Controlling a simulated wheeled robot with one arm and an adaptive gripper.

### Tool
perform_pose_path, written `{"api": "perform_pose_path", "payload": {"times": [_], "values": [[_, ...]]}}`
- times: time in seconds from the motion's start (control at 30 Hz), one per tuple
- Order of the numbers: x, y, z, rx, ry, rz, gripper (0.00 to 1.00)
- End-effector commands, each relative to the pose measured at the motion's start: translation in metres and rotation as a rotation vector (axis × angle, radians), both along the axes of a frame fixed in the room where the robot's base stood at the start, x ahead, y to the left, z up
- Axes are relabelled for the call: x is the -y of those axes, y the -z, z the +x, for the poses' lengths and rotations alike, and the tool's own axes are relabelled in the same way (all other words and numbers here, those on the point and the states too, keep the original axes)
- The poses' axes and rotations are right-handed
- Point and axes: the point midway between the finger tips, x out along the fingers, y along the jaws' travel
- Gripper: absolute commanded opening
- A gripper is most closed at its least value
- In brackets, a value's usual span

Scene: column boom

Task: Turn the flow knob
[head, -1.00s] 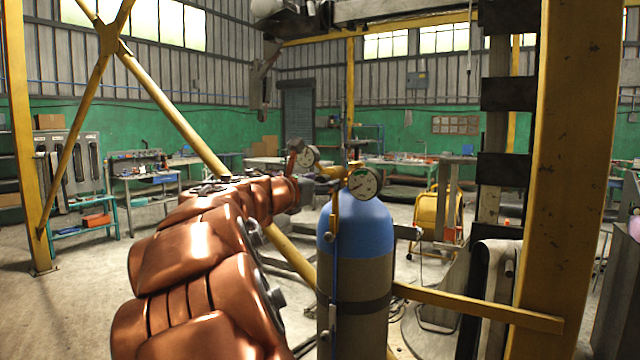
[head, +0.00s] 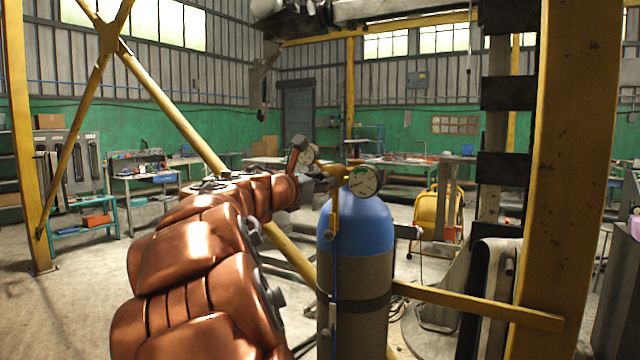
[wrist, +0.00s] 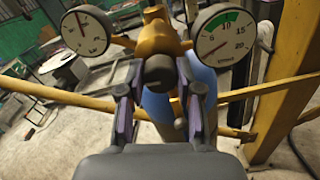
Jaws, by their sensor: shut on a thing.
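The flow knob (wrist: 159,72) is a dark round knob on the front of a brass regulator (wrist: 157,38), in the middle of the wrist view. My gripper (wrist: 160,98) is shut on it, one finger on each side. In the head view my gripper (head: 318,174) is at the regulator on top of the blue and grey gas cylinder (head: 362,225), and the knob itself is hidden there. Two white gauges flank the regulator: the left gauge (wrist: 86,31) and the right gauge (wrist: 222,35), which has a green band.
A yellow diagonal brace (head: 170,95) passes behind my arm. A thick yellow post (head: 568,180) stands to the right, with a low yellow bar (head: 480,305) running from it past the cylinder. Workbenches line the far walls. Open floor lies at left.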

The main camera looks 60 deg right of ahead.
Motion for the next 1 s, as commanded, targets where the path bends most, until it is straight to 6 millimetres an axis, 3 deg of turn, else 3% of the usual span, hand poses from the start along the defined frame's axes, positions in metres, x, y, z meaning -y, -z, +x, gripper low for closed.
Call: {"api": "perform_pose_path", "payload": {"times": [1.0], "values": [[0.0006, 0.0055, -0.001, 0.916, 0.001, 0.039, 0.0]]}}
